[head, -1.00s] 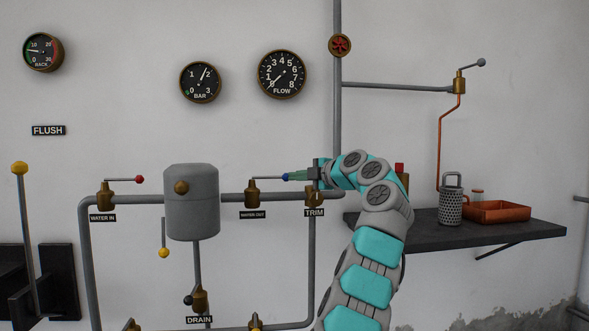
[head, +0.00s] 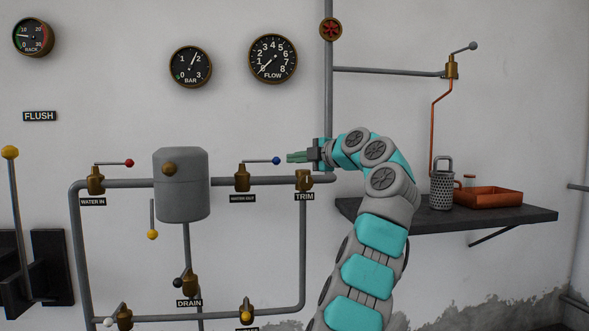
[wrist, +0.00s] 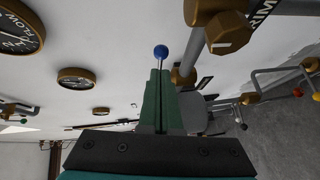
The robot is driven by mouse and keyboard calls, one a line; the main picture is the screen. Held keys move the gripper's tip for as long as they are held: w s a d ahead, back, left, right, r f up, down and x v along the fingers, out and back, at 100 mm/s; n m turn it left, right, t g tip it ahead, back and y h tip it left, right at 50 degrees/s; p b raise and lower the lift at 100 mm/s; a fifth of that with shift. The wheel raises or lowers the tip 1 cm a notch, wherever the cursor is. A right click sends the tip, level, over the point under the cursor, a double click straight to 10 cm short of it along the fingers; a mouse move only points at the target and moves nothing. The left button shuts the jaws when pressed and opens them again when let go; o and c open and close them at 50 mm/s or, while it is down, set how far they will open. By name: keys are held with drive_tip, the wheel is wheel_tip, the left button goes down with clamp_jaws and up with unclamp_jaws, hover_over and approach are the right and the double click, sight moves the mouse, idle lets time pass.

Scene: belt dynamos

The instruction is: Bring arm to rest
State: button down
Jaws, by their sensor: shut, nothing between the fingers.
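My gripper (head: 297,157) is at the end of my bent teal and grey arm, in front of the pipework in the head view. Its green fingers are shut and empty, pointing left. In the wrist view the closed fingers (wrist: 157,100) point toward a blue ball-ended lever (wrist: 161,51). The same blue lever (head: 276,160), on the water-out valve (head: 242,180), lies just left of the fingertips in the head view. A small gap shows between them. The trim valve (head: 304,181) is just below my gripper.
A dark shelf (head: 500,218) at the right holds a perforated grey canister (head: 442,188) and an orange tray (head: 490,197). A grey tank (head: 181,190) and pipes stand left of my gripper. Gauges, including FLOW (head: 273,58), hang above. Bare wall lies above my gripper.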

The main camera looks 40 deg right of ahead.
drive_tip(key=s+d+r, duration=0.1)
drive_tip(key=s+d, duration=0.2)
drive_tip(key=s, duration=0.4)
drive_tip(key=shift+s+d+r+p, duration=0.15)
drive_tip(key=shift+s+d+p, duration=0.15)
drive_tip(key=shift+s+d, duration=0.1)
